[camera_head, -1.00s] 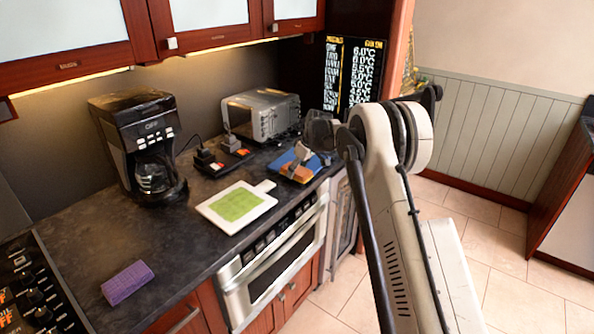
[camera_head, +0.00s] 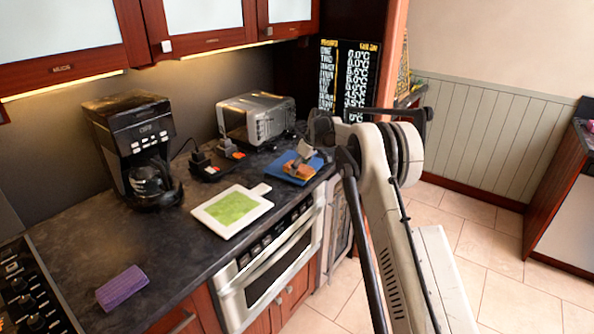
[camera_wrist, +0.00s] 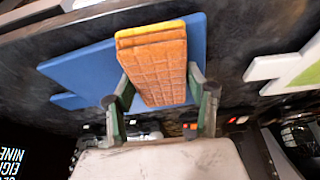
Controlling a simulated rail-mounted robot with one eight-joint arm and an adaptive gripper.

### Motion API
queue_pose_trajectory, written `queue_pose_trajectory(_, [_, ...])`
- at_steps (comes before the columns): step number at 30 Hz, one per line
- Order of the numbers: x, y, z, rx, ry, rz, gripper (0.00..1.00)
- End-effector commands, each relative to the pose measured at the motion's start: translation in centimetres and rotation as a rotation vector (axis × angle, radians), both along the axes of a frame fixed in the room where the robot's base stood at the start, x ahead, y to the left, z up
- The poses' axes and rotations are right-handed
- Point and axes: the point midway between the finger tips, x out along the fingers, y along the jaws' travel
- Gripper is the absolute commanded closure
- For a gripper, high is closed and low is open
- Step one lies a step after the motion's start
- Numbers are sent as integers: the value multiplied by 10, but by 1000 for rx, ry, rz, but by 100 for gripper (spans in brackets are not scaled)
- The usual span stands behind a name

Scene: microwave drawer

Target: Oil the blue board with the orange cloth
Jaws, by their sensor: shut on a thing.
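The blue board (camera_head: 275,168) lies on the dark counter near its right end, and it fills much of the upper left of the wrist view (camera_wrist: 85,72). The orange cloth (camera_wrist: 155,65) is a thick, folded-looking pad with a grid pattern. My gripper (camera_wrist: 160,88) is shut on it, one finger along each side. In the head view the cloth (camera_head: 298,171) and my gripper (camera_head: 303,155) are over the blue board. The cloth covers part of the board; whether it presses on the surface is hard to tell.
A white board with a green top (camera_head: 232,210) lies left of the blue board. A purple sponge (camera_head: 122,287) lies front left. The counter's front edge is close to the blue board.

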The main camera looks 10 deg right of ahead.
Motion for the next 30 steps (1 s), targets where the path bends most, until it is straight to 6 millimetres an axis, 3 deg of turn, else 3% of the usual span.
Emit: queue_pose_trajectory(30, [33, -32, 1, 0, 0, 0, 84])
